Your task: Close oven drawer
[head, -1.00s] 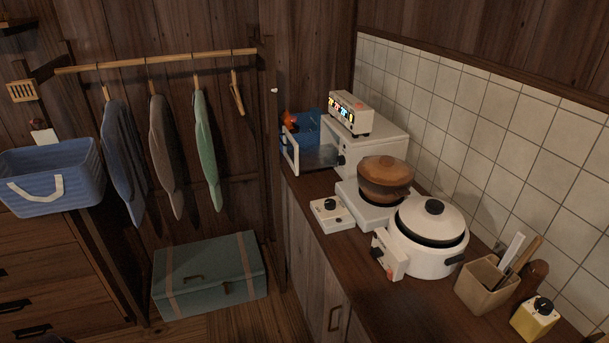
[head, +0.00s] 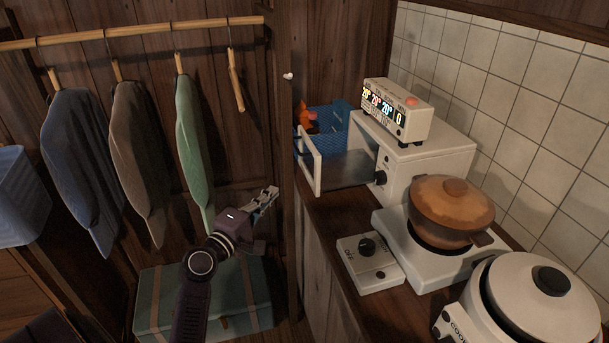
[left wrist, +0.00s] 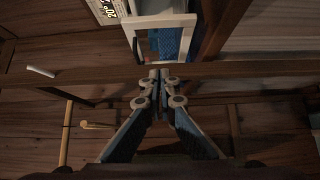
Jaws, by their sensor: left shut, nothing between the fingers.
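The white toaster oven (head: 432,163) stands on the counter at the back right in the head view. Its drawer with a white-framed front (head: 310,160) is pulled out to the left, and a grey tray (head: 350,171) shows between front and body. The white frame also shows at the top of the left wrist view (left wrist: 190,22). My left gripper (head: 270,194) is shut and empty, in front of the counter's left side, below and left of the drawer front and apart from it. Its closed fingers show in the left wrist view (left wrist: 160,78). My right gripper is in no view.
A blue basket (head: 340,125) with an orange item stands behind the drawer. A digital clock (head: 397,110) sits on the oven. A brown pot (head: 452,208) on a burner and a white cooker (head: 540,300) stand nearer. Clothes hang at left above a green trunk (head: 150,300).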

